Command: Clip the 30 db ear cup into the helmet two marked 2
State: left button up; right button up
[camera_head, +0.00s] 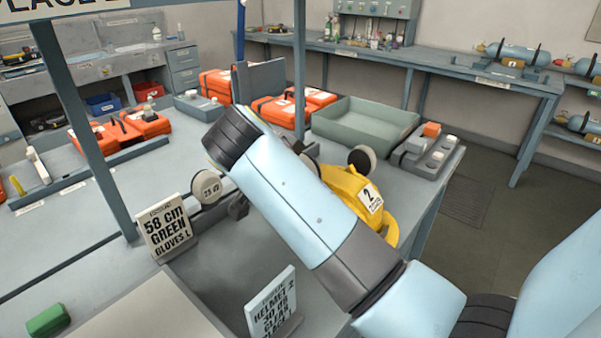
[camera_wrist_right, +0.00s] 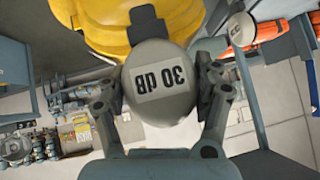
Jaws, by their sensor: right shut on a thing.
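A yellow helmet (camera_head: 388,228) with a white label marked 2 sits on the bench, partly hidden behind my right arm. A round grey ear cup (camera_head: 362,158) shows at its far right side. In the right wrist view my right gripper (camera_wrist_right: 163,72) is shut on a grey ear cup marked 30 dB (camera_wrist_right: 158,100). The cup's upper edge overlaps the yellow helmet (camera_wrist_right: 110,22); I cannot tell whether they touch. In the head view the held cup cannot be made out for certain. A round pale ear cup (camera_head: 207,187) shows left of my arm, its marking blurred. My left gripper is out of view.
A card reading helmet 2, 30 dB (camera_head: 270,305) and a card reading 58 cm green gloves (camera_head: 168,228) stand in front. A green-grey tray (camera_head: 366,128), a grey holder (camera_head: 450,158) and orange cases (camera_head: 275,112) stand behind. A green block (camera_head: 48,320) lies front left.

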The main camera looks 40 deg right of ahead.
jog(key=shift+f+b, duration=1.5)
jog(key=shift+f, duration=0.85)
jog(key=shift+p, duration=0.4)
jog(key=shift+f+b, duration=1.5)
jog(key=shift+f, duration=0.55)
jog(key=o, duration=1.3)
jog(key=shift+o, duration=0.2)
notch_tip(320, 180, up, 10)
jog(key=shift+r, duration=0.1)
